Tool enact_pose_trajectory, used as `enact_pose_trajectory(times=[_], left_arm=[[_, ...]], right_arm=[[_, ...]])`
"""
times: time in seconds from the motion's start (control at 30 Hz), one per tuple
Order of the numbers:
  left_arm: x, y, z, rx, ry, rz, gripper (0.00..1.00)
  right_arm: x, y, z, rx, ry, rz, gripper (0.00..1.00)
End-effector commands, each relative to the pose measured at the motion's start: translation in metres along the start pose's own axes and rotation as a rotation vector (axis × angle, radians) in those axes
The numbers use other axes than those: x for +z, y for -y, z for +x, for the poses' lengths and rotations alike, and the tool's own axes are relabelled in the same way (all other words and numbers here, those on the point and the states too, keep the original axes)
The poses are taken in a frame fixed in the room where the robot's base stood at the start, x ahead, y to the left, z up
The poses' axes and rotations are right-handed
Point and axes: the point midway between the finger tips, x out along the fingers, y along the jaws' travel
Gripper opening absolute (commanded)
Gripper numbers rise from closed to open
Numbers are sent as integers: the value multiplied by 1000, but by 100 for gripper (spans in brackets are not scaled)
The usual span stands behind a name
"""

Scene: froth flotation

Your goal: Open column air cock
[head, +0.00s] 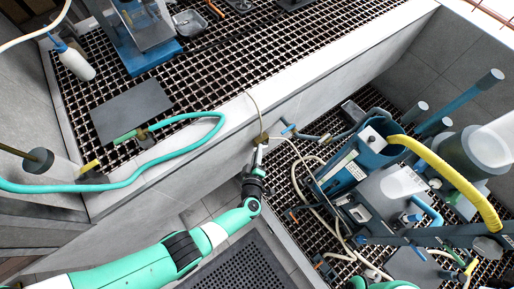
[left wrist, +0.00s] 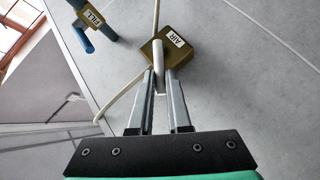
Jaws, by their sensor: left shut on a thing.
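The column air cock is a brass block (left wrist: 172,46) labelled AIR on the grey wall. It shows small in the head view (head: 262,138). A pale lever (left wrist: 158,78) extends from the block toward my left gripper. My left gripper (left wrist: 160,82) has its two grey fingers on either side of this lever and is shut on it. In the head view my left gripper (head: 259,155) is just below the brass block, and the lever is too small to make out clearly. My right gripper is not in view.
A brass block labelled FILL (left wrist: 94,17) with a blue handle is close at the upper left of the air cock. A pale hose (left wrist: 122,98) runs beside the cock. A teal hose (head: 150,179) crosses the bench edge. A blue machine (head: 380,145) stands on the grating right.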

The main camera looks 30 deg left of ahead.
Motion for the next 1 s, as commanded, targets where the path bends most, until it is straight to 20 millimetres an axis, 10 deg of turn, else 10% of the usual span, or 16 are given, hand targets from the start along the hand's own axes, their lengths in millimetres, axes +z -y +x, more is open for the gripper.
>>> enact_pose_trajectory(times=[0.47,0.5,0.67,1.0], left_arm=[[0,-2,0,-13,3,14,0],[0,-2,0,-13,3,14,19],[0,-2,0,-13,3,14,46],[0,-3,-5,-14,5,14,46]], right_arm=[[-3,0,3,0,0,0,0],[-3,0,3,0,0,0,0],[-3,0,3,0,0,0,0],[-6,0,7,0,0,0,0]])
